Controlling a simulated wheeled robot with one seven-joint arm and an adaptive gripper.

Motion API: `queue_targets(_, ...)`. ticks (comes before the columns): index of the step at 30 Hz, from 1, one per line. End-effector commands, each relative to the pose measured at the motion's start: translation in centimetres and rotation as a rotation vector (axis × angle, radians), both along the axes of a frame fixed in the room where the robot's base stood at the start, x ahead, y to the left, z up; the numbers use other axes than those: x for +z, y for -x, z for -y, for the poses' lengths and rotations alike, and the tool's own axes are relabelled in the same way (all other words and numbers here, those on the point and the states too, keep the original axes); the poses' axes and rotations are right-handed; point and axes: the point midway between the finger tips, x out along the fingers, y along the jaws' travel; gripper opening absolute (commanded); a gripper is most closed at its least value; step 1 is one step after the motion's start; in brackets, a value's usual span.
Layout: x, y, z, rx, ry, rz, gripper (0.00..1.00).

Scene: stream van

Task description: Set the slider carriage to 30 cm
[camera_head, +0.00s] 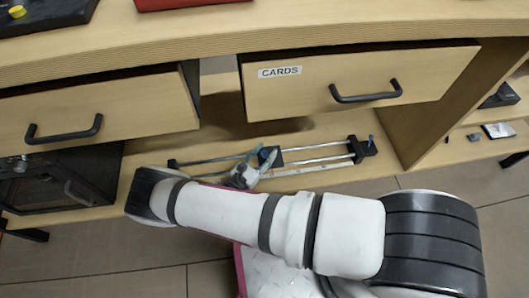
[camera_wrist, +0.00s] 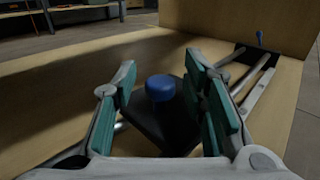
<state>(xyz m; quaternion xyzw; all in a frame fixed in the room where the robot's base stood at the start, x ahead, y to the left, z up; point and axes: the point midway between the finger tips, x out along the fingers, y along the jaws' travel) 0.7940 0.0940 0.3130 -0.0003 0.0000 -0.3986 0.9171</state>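The slider lies on the low wooden shelf, with two pale rails (camera_head: 318,155) running to a black end block (camera_head: 364,149) on the right. The black carriage (camera_wrist: 165,128) carries a round blue knob (camera_wrist: 160,88) and sits partway along the rails. My gripper (camera_wrist: 160,76) is open, with its teal-padded fingers on either side of the knob and gaps visible. In the head view my gripper (camera_head: 258,167) partly hides the carriage (camera_head: 272,155). A pale strip (camera_wrist: 258,94) runs beside the rails; no marks are readable on it.
A drawer labelled CARDS (camera_head: 350,84) hangs partly open above the slider, and another drawer (camera_head: 95,112) juts out at left. An upright wooden panel (camera_wrist: 235,25) stands beyond the slider's far end. A black cabinet (camera_head: 70,177) stands at left.

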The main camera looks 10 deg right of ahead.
Motion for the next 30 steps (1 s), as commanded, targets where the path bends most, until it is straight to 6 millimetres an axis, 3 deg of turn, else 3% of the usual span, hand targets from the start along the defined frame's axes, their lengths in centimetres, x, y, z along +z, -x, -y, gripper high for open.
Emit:
queue_targets(5, -0.1, 1.1, -1.3, 0.002, -0.003, 0.0, 0.39)
queue_targets(18, -0.1, 6.8, -7.3, 0.003, -0.002, -0.001, 0.39)
queue_targets(30, 0.0, 8.2, -8.7, 0.0, -0.001, -0.001, 0.39)
